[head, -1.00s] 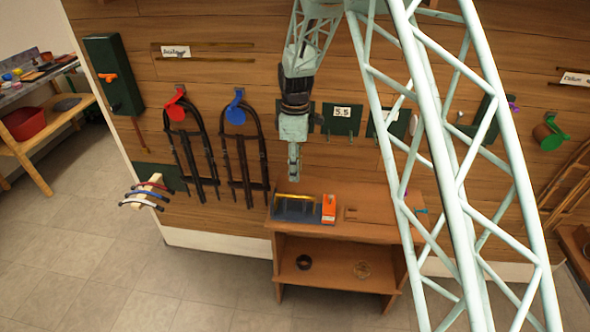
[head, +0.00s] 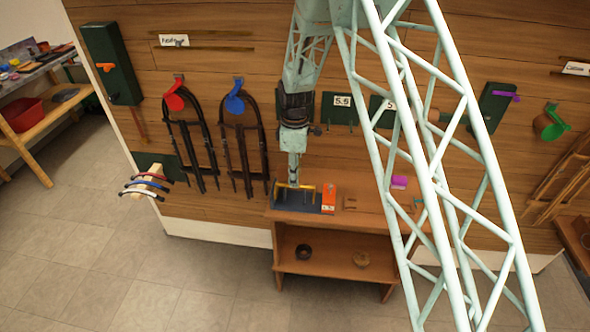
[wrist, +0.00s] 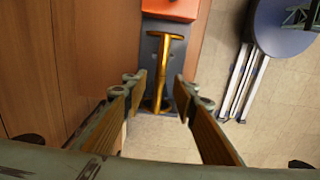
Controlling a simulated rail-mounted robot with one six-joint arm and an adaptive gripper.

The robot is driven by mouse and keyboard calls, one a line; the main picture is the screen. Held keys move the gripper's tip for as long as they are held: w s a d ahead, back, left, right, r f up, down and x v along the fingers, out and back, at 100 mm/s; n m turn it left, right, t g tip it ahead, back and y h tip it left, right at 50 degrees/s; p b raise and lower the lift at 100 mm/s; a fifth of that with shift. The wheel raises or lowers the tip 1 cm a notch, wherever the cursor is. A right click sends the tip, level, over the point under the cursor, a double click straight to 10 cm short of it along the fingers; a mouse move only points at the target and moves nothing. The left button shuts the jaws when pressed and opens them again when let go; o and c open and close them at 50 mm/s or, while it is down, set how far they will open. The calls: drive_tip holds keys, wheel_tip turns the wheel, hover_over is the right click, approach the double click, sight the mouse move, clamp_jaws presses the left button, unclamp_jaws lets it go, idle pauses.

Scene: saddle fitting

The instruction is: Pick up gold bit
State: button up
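The gold bit (head: 308,187) is a shiny bar with crosswise ends. It is on a dark tray (head: 318,208) at the left end of the wooden bench. In the wrist view the gold bit (wrist: 157,72) runs lengthwise between my fingers, over the dark tray (wrist: 178,50). My gripper (head: 293,184) points down at the bit in the head view and hides part of it. In the wrist view my gripper (wrist: 160,88) is open, with one finger on each side of the bit and gaps between. Whether the fingertips are level with the bit is hard to tell.
An orange block (head: 328,199) stands right beside the tray; it also shows in the wrist view (wrist: 170,8). A purple item (head: 399,182) lies farther right on the bench (head: 375,222). Black bridles (head: 243,155) hang on the wall at left. A round blue-topped thing (wrist: 283,28) stands on the floor.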

drive_tip(key=shift+f, duration=2.75)
drive_tip(key=shift+c, duration=0.7)
clamp_jaws()
drive_tip(key=shift+d+r+p, duration=0.1)
drive_tip(key=shift+r+p, duration=1)
drive_tip(key=shift+r, duration=2.65)
drive_tip(key=shift+s, duration=0.15)
drive_tip(key=s+r+b, duration=0.1)
drive_tip(key=s+r, duration=0.1)
drive_tip(key=s, duration=0.4)
drive_tip(key=shift+s+a, duration=0.3)
drive_tip(key=shift+a, duration=0.1)
